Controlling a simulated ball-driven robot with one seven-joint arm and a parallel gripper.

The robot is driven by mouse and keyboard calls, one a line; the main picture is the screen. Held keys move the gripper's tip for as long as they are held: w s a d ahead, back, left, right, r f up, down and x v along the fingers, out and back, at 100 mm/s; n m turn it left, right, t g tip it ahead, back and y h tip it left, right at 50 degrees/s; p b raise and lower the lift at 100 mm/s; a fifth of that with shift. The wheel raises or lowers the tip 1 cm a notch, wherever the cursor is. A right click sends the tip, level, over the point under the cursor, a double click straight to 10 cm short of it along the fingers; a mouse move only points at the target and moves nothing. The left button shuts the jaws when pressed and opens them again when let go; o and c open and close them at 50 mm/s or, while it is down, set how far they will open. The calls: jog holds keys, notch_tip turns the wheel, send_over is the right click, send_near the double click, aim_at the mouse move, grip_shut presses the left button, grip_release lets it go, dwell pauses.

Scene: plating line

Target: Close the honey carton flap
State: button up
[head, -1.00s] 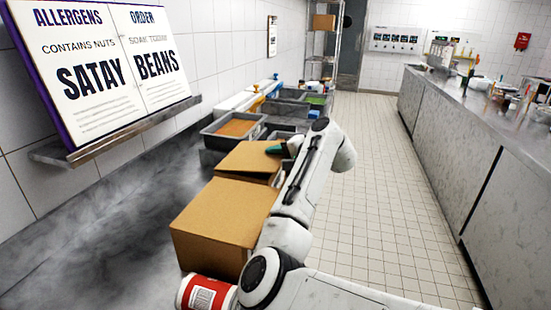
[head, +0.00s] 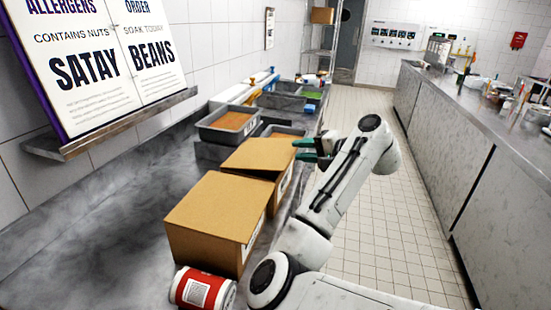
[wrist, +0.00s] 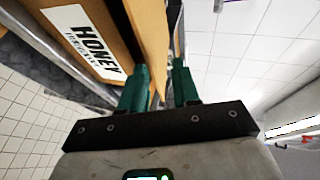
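The honey carton (head: 255,157) is the rear of two brown cartons on the counter. Its flap lies over the top at a slight tilt, with a dark gap under its near edge. In the wrist view, the carton's side carries a white label reading HONEY (wrist: 82,40). My gripper (head: 301,149) is just right of the flap's edge, its green fingers pointing left. The fingers also show in the wrist view (wrist: 160,85), spread apart with a gap between them. Brown board passes close to the left finger; I cannot tell whether they touch.
A second brown carton (head: 215,215) stands in front, with a red-and-white can (head: 203,289) before it. Metal trays (head: 228,124) stand behind. A sign board (head: 100,65) is on the left wall ledge. The tiled floor to the right is clear.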

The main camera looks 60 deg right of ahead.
jog(key=f+p+v, duration=0.1)
jog(key=p+v, duration=0.3)
jog(key=v, duration=0.9)
jog(key=shift+s+d+f, duration=0.2)
jog(key=shift+s+d, duration=0.05)
jog(key=shift+s, duration=0.3)
dwell(0.3)
jog(key=shift+f, duration=0.1)
dwell(0.5)
